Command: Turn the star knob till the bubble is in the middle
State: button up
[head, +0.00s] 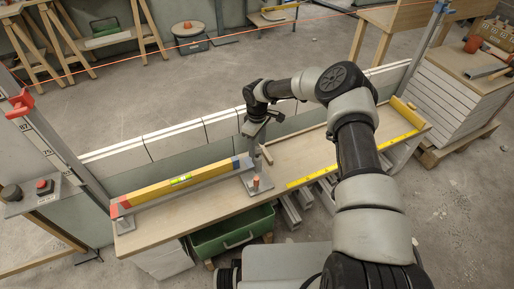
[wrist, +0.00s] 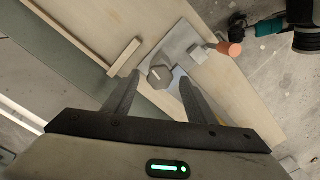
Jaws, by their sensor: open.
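A yellow spirit level (head: 160,190) with red and blue ends lies along the left half of the bench. Its green vial (head: 180,180) is too small to tell where the bubble sits. At its right end is a metal plate (head: 263,187) with an orange-topped peg (head: 256,182). My gripper (head: 251,138) is above the plate, pointing down. In the wrist view my gripper (wrist: 160,80) is open, with a grey many-sided knob (wrist: 160,76) seen between its fingers; contact cannot be told. The orange peg (wrist: 234,49) stands to the knob's right, beside a pale block (wrist: 199,54).
A wooden stick (wrist: 124,57) lies left of the plate in the wrist view. A long yellow strip (head: 350,160) runs along the bench's right half. A low white block wall (head: 190,130) stands behind the bench (head: 205,206). A green crate (head: 230,243) is below.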

jog(key=shift+f, duration=0.5)
jog(key=c, duration=1)
jog(key=shift+c, duration=0.2)
jog(key=shift+f+n+b, duration=0.1)
jog(key=shift+n+b, duration=0.2)
jog(key=shift+b, duration=0.1)
